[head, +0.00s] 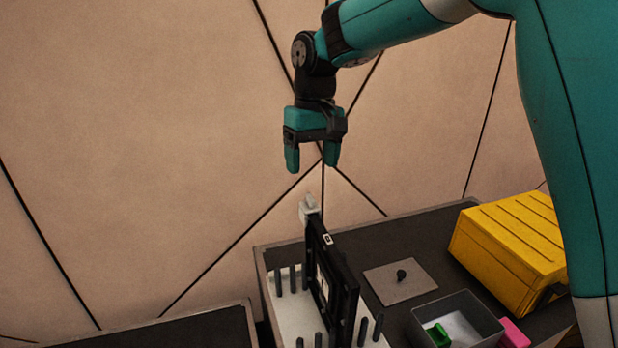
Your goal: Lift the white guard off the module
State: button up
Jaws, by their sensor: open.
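A black framed module (345,295) stands upright in a white rack (288,312) with dark grey pegs, seen nearly edge-on. A small white piece (309,208) sticks up at its far top end; it looks like part of the white guard, the rest of which is hidden behind the black frame. I cannot tell how the guard sits on the module. My gripper (313,168) is open and empty, with its teal fingers pointing down. In the picture it is just above the white piece, with a gap between them.
The dark table carries a grey plate with a black knob (385,287), a grey bin (425,322) holding a green piece (438,335), a pink block (513,333) and a yellow case (508,250) at the right. A second dark surface (200,333) lies at lower left.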

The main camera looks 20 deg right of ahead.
jog(key=r+m+p, duration=0.2)
jog(key=p, duration=0.1)
send_over(310, 209)
jog(key=w, duration=0.2)
jog(key=shift+g+h, duration=0.3)
jog(key=f, duration=0.4)
jog(key=f+p, duration=0.1)
jog(key=f, duration=0.3)
jog(key=f+p, duration=0.1)
jog(key=f, duration=0.3)
jog(key=shift+s+d+f, duration=0.2)
jog(key=shift+s+d, duration=0.05)
jog(key=shift+s, duration=0.05)
jog(key=shift+f+p, duration=1.25)
jog(key=shift+f, duration=1.45)
jog(key=c, duration=1)
